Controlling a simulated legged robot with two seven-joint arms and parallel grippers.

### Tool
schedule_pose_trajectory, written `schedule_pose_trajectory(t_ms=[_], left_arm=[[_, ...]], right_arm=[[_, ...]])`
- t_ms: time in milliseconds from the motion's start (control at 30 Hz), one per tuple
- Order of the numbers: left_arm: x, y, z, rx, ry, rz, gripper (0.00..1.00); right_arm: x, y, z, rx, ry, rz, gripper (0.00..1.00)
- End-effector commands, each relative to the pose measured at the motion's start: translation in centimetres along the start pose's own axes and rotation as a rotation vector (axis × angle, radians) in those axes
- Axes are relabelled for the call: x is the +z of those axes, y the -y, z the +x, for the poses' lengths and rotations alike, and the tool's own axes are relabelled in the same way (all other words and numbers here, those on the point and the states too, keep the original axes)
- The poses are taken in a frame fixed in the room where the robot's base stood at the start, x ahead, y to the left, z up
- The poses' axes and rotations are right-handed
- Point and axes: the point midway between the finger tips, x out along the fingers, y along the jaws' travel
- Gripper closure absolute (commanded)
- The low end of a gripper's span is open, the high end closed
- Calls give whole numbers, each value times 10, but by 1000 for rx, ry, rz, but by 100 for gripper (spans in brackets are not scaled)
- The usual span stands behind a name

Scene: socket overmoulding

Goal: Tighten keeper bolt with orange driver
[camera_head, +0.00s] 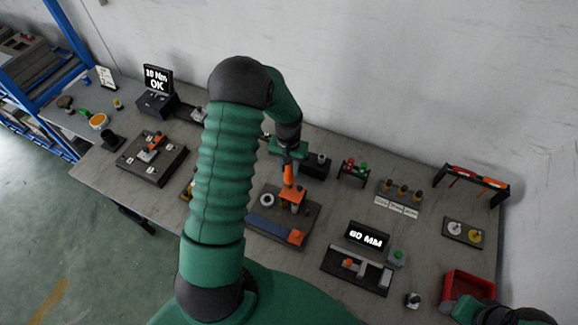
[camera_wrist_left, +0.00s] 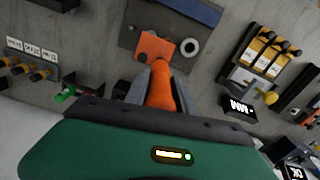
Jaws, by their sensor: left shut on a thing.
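My left gripper (camera_head: 289,158) is shut on the orange driver (camera_head: 288,176), which points down over the dark fixture plate (camera_head: 268,207). In the left wrist view the driver's orange handle (camera_wrist_left: 160,88) sits between the two grey fingers of my left gripper (camera_wrist_left: 160,80). The driver's lower end meets or hovers just over the orange keeper block (camera_head: 293,195), which also shows in the left wrist view (camera_wrist_left: 154,47); I cannot tell whether they touch. The keeper bolt is hidden. The green body of my right gripper (camera_head: 466,307) is at the lower right; its fingers are not clear.
A screen (camera_head: 157,78) reads "10 Nm OK". Another display (camera_head: 367,236) reads "60 MM" behind a gauge fixture. A pale ring (camera_head: 267,199) lies beside the keeper block. A red bin (camera_head: 468,287) stands at the right, near my right arm. Several tool holders line the back.

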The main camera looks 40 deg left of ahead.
Motion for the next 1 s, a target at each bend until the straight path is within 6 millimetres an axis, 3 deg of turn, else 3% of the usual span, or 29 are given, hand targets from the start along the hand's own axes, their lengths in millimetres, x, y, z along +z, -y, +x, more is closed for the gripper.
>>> schedule_pose_trajectory(t_ms=[1000], left_arm=[[1, 0, 10, 0, 4, 0, 100]], right_arm=[[1, 0, 5, 0, 0, 0, 46]])
